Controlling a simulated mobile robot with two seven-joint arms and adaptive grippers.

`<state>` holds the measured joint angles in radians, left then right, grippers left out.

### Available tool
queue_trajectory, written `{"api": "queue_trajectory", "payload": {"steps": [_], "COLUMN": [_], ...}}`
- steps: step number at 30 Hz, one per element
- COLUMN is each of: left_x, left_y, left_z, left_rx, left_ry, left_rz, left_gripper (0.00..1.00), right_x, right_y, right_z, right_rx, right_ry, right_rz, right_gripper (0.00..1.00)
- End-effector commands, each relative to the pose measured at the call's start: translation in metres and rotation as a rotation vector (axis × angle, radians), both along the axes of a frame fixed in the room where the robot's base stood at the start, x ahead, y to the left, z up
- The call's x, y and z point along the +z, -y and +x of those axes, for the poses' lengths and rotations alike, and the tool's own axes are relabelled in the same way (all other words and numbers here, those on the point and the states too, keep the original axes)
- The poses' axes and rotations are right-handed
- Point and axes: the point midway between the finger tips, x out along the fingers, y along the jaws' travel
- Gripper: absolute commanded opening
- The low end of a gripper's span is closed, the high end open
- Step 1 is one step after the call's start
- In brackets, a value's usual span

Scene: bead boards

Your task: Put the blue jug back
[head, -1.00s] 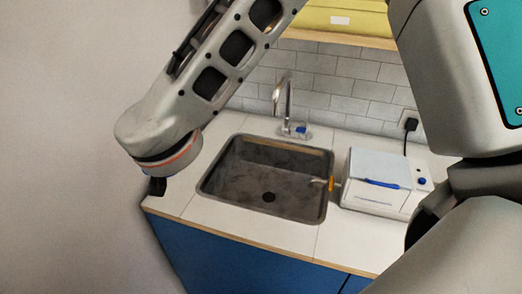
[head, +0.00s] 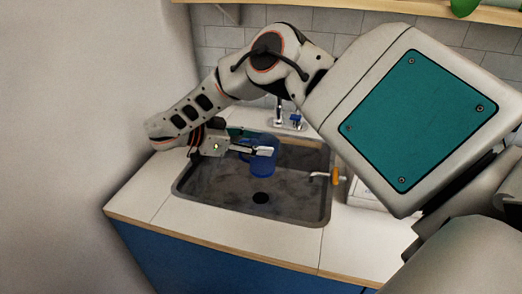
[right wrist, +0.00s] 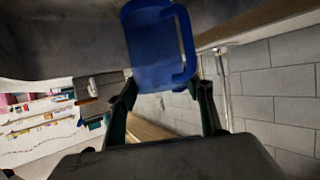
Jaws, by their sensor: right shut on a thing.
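The blue jug (head: 262,163) is over the sink (head: 215,195) in the head view, near its back left part. My right gripper (head: 265,151) reaches in from the left side of the sink and is shut on the jug. In the right wrist view the jug (right wrist: 155,50) fills the top middle, with its handle to the right and the fingers (right wrist: 165,95) on either side below it. I cannot tell whether the jug touches the sink bottom. My left gripper is not in view.
An orange-handled item (head: 336,177) sits at the sink's right edge. A white box (head: 372,192) on the right is mostly hidden by my arm. The front counter strip (head: 235,225) is clear.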

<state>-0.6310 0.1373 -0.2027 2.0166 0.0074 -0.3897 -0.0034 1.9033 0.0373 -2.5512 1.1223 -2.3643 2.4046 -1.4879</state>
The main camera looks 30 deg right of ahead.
Motion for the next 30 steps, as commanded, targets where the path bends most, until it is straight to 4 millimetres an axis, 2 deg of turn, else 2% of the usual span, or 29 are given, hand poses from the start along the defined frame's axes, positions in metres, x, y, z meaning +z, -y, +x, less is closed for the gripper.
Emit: {"api": "queue_trajectory", "payload": {"steps": [1,11,25,30], "left_x": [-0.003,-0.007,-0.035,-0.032], "left_y": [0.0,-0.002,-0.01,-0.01], "left_z": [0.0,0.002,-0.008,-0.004], "left_rx": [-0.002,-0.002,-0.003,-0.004], "left_ry": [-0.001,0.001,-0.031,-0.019], "left_rz": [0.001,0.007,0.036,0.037], "left_gripper": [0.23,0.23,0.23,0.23], "right_x": [-0.007,-0.019,-0.068,-0.077], "right_y": [0.001,0.002,0.002,0.002], "right_z": [-0.002,-0.005,-0.005,-0.005], "right_rx": [-0.021,-0.05,-0.049,-0.048], "right_ry": [-0.003,-0.003,-0.009,-0.005], "right_rz": [-0.001,-0.002,-0.002,-0.003], "right_gripper": [0.1,0.1,0.1,0.1]}}
